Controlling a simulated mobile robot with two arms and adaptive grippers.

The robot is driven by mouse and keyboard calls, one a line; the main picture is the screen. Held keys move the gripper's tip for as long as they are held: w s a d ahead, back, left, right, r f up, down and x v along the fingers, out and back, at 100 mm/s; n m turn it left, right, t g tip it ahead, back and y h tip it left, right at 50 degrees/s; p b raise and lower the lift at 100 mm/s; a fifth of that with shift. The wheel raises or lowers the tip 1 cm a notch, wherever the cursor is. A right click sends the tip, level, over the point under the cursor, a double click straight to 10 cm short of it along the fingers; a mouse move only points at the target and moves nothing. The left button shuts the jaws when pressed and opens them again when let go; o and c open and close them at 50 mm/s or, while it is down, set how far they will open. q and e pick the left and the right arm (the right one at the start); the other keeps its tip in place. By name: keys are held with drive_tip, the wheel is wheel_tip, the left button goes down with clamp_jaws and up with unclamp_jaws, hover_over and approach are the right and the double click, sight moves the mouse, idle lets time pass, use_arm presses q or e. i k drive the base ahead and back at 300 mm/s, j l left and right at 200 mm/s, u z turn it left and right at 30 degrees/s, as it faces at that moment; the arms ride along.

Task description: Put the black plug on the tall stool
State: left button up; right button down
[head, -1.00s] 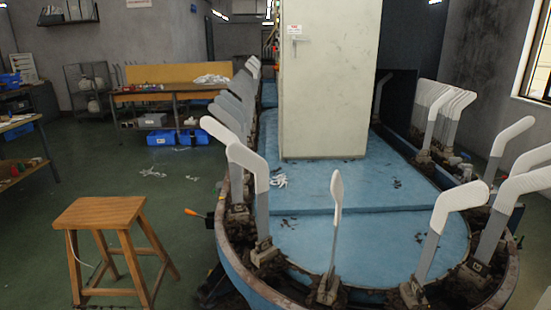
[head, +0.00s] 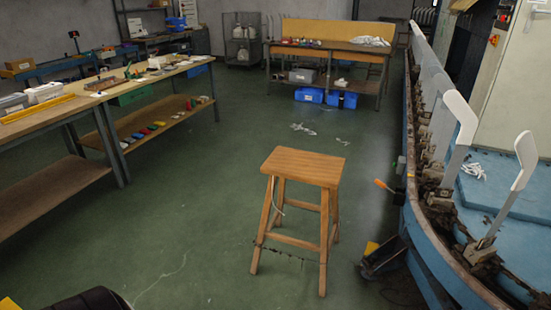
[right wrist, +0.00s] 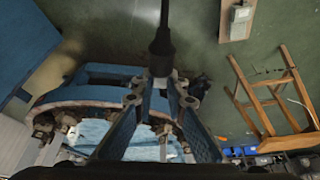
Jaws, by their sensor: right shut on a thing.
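The tall stool (head: 303,165) is wooden, with a flat slatted seat and splayed legs. It stands upright on the green floor in the middle of the head view, and its seat is bare. In the right wrist view the stool (right wrist: 268,98) shows at the right, apart from my gripper. My right gripper (right wrist: 163,78) is shut on the black plug (right wrist: 162,42), a dark narrow body with a thin stem pointing to the top of that view. Neither the right gripper nor the plug shows in the head view. My left gripper is in neither view.
The blue boarding machine (head: 430,245) with upright white sock forms (head: 460,118) runs along the right. An orange-tipped lever (head: 384,186) sticks out towards the stool. Workbenches (head: 140,82) line the left; another (head: 330,50) stands behind. Green floor is open left of the stool.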

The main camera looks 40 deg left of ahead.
sight(304, 164)
drive_tip(key=j, duration=1.2)
drive_tip(key=k+j+u, duration=0.1)
drive_tip(key=j, duration=1.15)
drive_tip(key=i+j+u, duration=0.1)
drive_tip(key=i+j, duration=1)
drive_tip(key=i, duration=0.15)
